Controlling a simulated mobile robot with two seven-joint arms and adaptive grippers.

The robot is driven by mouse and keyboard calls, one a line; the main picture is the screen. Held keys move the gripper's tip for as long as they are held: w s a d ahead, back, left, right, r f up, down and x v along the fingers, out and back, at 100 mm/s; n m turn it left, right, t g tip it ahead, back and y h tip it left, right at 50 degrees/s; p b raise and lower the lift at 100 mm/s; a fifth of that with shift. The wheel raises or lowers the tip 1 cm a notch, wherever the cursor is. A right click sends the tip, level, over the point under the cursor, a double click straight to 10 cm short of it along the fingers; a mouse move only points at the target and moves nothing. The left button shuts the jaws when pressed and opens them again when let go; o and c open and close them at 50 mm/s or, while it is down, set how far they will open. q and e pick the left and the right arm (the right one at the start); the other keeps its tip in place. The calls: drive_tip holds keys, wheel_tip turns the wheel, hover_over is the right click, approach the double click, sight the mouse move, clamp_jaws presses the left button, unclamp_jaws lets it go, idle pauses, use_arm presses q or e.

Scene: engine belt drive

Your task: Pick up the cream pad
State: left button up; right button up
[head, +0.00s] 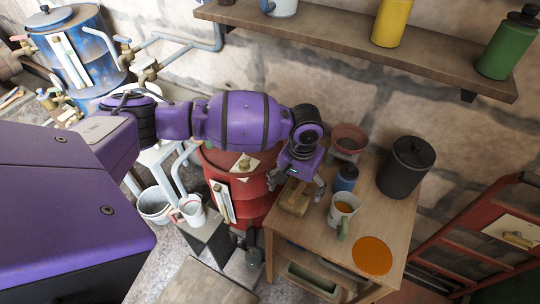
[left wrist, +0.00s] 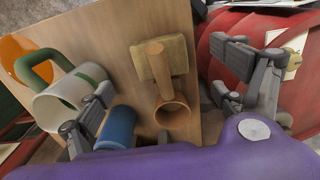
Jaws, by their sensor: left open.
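The cream pad (head: 292,200) is a yellowish tan block on the small wooden table, near its left edge in the head view. In the left wrist view the pad (left wrist: 176,48) lies near the top middle, partly covered by a brown bar-like handle (left wrist: 158,75) leading to a round brown cup (left wrist: 172,114). My left gripper (head: 299,186) is open above the pad, its fingers spread to either side. In the left wrist view the open fingers (left wrist: 163,80) frame the pad, and nothing is held. My right gripper is out of view.
A blue bottle (head: 345,179), a mug (head: 342,212) and an orange disc (head: 372,256) stand close by on the table (head: 310,240). A black canister (head: 405,166) stands at its back. A red drum (head: 255,190) is left of the table. A shelf (head: 370,52) runs above.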

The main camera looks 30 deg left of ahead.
use_arm(q)
drive_tip(key=shift+f, duration=0.15)
wheel_tip(320, 180, down, 3)
drive_tip(key=shift+s+r, duration=0.15)
drive_tip(key=shift+r, duration=0.05)
drive_tip(key=f, duration=0.3)
drive_tip(key=shift+w+f+b, duration=0.25)
drive_tip(key=shift+f+b, duration=0.05)
drive_tip(key=shift+f, duration=0.3)
drive_tip(key=c, duration=1.1)
drive_tip(key=shift+c, duration=0.2)
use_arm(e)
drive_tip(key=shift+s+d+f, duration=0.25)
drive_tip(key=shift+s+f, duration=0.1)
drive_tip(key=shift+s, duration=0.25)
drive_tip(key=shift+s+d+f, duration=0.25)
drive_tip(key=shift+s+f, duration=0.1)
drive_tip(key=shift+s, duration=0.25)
